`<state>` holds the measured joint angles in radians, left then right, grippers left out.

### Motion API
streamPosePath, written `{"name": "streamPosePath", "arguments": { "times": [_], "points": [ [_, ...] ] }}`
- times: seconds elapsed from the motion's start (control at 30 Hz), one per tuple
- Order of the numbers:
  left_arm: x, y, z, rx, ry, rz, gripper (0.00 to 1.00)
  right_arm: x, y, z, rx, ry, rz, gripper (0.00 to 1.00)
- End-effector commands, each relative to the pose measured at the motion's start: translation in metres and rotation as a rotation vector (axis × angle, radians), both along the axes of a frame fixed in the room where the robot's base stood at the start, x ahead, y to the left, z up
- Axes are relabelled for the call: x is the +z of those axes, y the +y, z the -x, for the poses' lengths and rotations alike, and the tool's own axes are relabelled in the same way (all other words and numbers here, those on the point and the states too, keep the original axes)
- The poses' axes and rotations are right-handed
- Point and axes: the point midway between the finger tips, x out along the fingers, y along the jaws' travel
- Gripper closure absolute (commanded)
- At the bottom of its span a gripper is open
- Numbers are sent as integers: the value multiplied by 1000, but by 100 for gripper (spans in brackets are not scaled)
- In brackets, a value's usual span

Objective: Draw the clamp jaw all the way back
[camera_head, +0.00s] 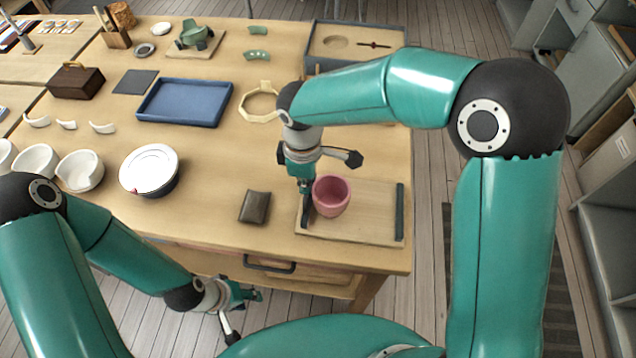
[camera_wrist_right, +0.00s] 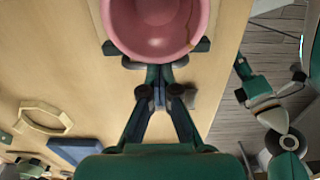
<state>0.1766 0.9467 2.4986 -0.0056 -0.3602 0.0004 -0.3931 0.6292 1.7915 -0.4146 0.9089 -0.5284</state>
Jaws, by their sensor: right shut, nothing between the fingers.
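A pink cup (camera_head: 331,195) stands on a light wooden clamp board (camera_head: 365,222) near the table's front right. A dark jaw bar (camera_head: 307,214) is close beside the cup's left side. Another dark bar (camera_head: 399,211) stands at the board's right edge, with bare board between it and the cup. My right gripper (camera_head: 304,186) is shut and empty, pointing down at the left bar. In the wrist view its fingertips (camera_wrist_right: 156,88) are right by that bar (camera_wrist_right: 201,46), beside the cup (camera_wrist_right: 155,25); contact is unclear. My left gripper (camera_head: 250,295) hangs before the table; its finger opening is unclear.
A dark folded pouch (camera_head: 255,207) lies left of the board. A white-lidded bowl (camera_head: 150,169), a blue tray (camera_head: 185,102) and a pale octagonal ring (camera_head: 261,103) are further off. A drawer handle (camera_head: 270,264) juts from the table front.

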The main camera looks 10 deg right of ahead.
Motion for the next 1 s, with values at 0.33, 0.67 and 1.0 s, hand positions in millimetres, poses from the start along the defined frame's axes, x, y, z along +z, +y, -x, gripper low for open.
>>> {"name": "streamPosePath", "arguments": {
  "times": [0.33, 0.67, 1.0],
  "points": [
    [-2, 0, 0, 0, 0, 0, 60, -9, -1, -2, 2, -4, -1, 86],
    [-2, 0, 0, 0, 0, 0, 60, -8, 0, -1, 1, -2, -2, 31],
    [-1, 0, 0, 0, 0, 0, 60, -4, 0, -1, 0, -3, -3, 0]
  ]
}}
